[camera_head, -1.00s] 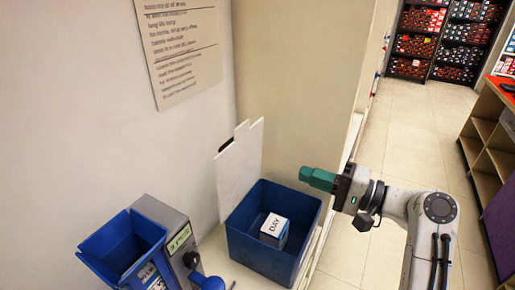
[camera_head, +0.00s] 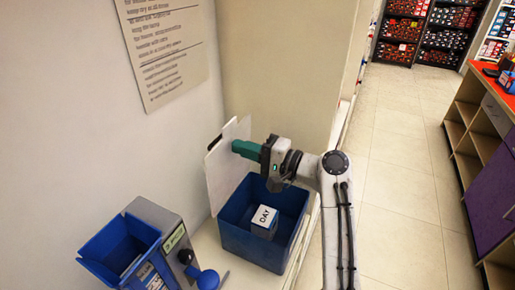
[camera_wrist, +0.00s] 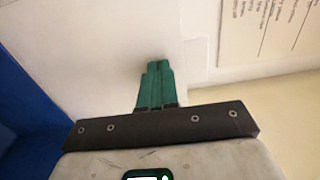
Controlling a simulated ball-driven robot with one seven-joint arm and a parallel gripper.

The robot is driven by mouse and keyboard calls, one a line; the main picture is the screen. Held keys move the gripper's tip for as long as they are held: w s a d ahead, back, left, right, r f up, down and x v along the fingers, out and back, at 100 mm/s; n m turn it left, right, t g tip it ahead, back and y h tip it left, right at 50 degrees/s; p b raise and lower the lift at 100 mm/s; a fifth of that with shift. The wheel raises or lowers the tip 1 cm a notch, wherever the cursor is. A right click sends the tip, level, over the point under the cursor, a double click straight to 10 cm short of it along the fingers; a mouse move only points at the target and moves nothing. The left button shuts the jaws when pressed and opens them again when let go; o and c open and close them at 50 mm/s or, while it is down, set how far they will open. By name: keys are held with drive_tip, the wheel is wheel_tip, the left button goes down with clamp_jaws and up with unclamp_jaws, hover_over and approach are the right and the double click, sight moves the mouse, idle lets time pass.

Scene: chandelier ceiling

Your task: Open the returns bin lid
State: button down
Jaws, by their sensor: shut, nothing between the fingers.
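The returns bin is a blue open box (camera_head: 232,240) on the pale ledge in the head view. Its white lid (camera_head: 218,180) stands up at the bin's back left side, tilted a little. A white and blue box marked DAY (camera_head: 264,217) lies inside the bin. My gripper (camera_head: 236,147) has green fingers, is shut and empty, and is at the lid's upper right part, above the bin. In the wrist view my green fingers (camera_wrist: 156,70) are together in front of the white lid (camera_wrist: 95,45). I cannot tell whether they touch it.
A sign (camera_head: 165,45) hangs on the wall. Shelves (camera_head: 490,150) stand at right; the tiled floor (camera_head: 400,180) between is clear.

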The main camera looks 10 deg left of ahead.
sight(228, 142)
drive_tip(key=shift+a, duration=0.2)
drive_tip(key=shift+b+x, duration=0.85)
drive_tip(key=shift+x, duration=1.15)
drive_tip(key=shift+d+r, duration=0.1)
drive_tip(key=shift+r, duration=0.05)
